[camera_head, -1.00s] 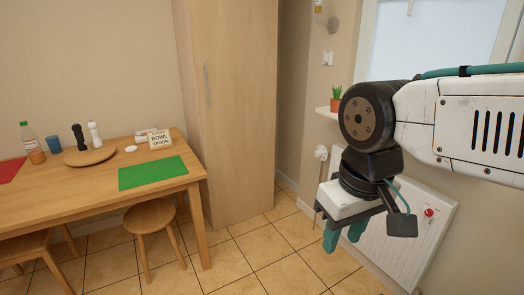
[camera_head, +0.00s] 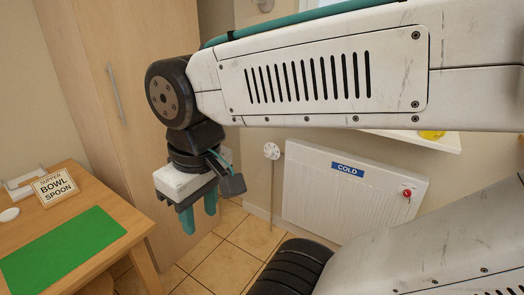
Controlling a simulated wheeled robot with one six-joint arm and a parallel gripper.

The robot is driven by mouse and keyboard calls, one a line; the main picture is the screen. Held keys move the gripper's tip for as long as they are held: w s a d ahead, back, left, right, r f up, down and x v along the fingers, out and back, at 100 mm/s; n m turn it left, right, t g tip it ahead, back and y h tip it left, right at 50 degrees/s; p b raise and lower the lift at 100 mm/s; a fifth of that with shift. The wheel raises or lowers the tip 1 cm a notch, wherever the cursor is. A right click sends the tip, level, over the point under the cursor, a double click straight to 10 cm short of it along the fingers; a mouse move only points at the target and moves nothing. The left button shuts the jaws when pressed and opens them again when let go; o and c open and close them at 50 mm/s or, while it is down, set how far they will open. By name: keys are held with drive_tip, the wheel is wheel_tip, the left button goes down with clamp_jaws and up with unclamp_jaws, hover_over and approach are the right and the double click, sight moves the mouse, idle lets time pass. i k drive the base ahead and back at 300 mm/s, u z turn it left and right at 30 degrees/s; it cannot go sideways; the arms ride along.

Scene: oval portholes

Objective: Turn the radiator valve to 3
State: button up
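A white radiator (camera_head: 350,205) is on the wall at the centre right, with a blue sign (camera_head: 347,169) reading COLD. A white round valve knob (camera_head: 271,151) is at its upper left, above a thin vertical pipe. Its numbers are too small to read. A small red knob (camera_head: 407,193) is at the radiator's right side. My gripper (camera_head: 200,214) hangs fingers down to the left of the white knob in the picture, apart from it. Its teal fingers are spread with nothing between them.
A wooden table with a green mat (camera_head: 62,252) and a SUPPER BOWL SPOON card (camera_head: 55,187) is at the left. A tall wooden cabinet (camera_head: 120,90) stands behind my gripper. A shelf edge (camera_head: 425,143) is above the radiator. Tiled floor (camera_head: 235,240) shows below.

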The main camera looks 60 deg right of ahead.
sight(270, 153)
drive_tip(key=z, duration=0.45)
drive_tip(key=i, duration=0.8)
drive_tip(key=z, duration=1.45)
drive_tip(key=i, duration=0.55)
drive_tip(key=z, duration=0.45)
